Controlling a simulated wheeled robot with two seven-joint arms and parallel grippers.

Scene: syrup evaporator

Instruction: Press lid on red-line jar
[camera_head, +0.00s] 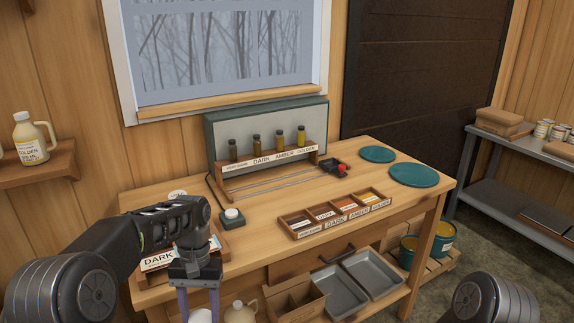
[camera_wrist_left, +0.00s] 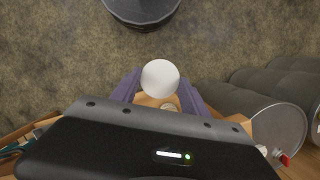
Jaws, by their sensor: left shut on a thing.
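My left gripper (camera_head: 200,305) hangs at the front left edge of the workbench, fingers pointing down. It is shut on a white round lid (camera_wrist_left: 160,77), which shows between the two purple fingers; the lid also shows at the bottom edge of the head view (camera_head: 200,316). Whether a jar is under the lid is hidden. No jar with a red line can be made out. My right gripper is out of view; only part of my right arm shows at the lower right.
The workbench (camera_head: 290,182) carries a rack of small sample bottles (camera_head: 279,138), a labelled divided tray (camera_head: 335,213), a small device with a white knob (camera_head: 232,215) and green discs (camera_head: 414,175). A jug (camera_head: 241,313) stands beside my left gripper. Metal trays (camera_head: 340,291) lie below.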

